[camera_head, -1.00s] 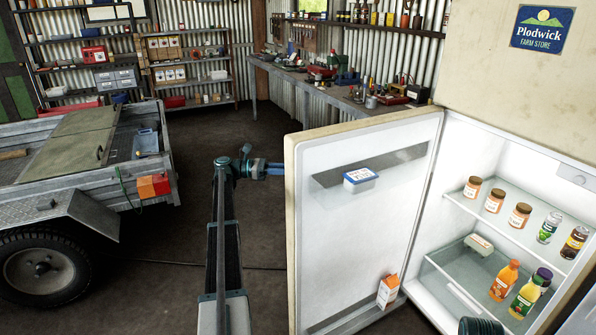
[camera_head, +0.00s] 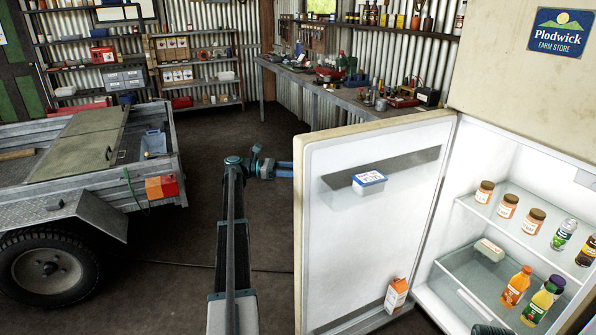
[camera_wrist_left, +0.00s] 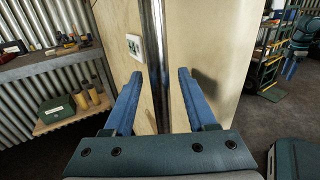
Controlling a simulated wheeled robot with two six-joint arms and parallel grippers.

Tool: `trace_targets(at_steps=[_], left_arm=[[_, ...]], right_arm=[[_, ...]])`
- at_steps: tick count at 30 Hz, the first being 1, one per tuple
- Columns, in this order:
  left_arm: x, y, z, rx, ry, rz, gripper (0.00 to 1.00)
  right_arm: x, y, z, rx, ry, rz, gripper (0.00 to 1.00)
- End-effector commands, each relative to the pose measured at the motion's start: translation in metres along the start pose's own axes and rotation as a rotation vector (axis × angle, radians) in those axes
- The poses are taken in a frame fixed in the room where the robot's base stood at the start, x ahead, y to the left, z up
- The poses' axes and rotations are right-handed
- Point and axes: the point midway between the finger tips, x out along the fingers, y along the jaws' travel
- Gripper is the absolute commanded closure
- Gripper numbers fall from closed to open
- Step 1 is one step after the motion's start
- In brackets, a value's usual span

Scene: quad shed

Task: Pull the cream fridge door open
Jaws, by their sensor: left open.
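The cream fridge door (camera_head: 376,210) stands wide open in the head view, swung out to the left of the fridge body (camera_head: 505,110). Its white inner side faces me, with a blue-lidded tub (camera_head: 369,183) and an orange carton (camera_head: 396,297) on its shelves. My left gripper (camera_head: 285,170) is at the door's outer edge, its fingertips partly hidden behind it. In the left wrist view the blue fingers (camera_wrist_left: 160,78) are apart, on either side of an upright chrome handle (camera_wrist_left: 156,60). Contact is unclear.
Jars and bottles stand on the fridge shelves (camera_head: 510,215). A metal trailer (camera_head: 85,180) stands at the left, and a workbench (camera_head: 345,98) runs along the back wall. Dark floor between trailer and door is clear.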

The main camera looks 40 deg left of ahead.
Motion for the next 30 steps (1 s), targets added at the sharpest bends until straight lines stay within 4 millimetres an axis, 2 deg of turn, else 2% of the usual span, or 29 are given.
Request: trace_targets(at_steps=[8, 11, 21, 25, 30], left_arm=[[-0.007, 0.001, 0.0, 0.0, -0.001, 0.001, 0.43], [-0.021, 0.001, 0.0, 0.0, -0.001, 0.001, 0.43], [-0.095, 0.002, 0.0, 0.0, -0.001, 0.003, 0.43], [-0.116, 0.002, 0.0, 0.0, -0.001, 0.002, 0.43], [-0.132, 0.001, 0.0, 0.0, 0.0, 0.0, 0.43]], right_arm=[[0.0, 0.0, 0.0, 0.0, 0.0, 0.0, 0.5], [0.0, 0.0, 0.0, 0.0, 0.0, 0.0, 0.5], [0.0, 0.0, 0.0, 0.0, 0.0, 0.0, 0.5], [0.0, 0.0, 0.0, 0.0, 0.0, 0.0, 0.5], [0.0, 0.0, 0.0, 0.0, 0.0, 0.0, 0.5]])
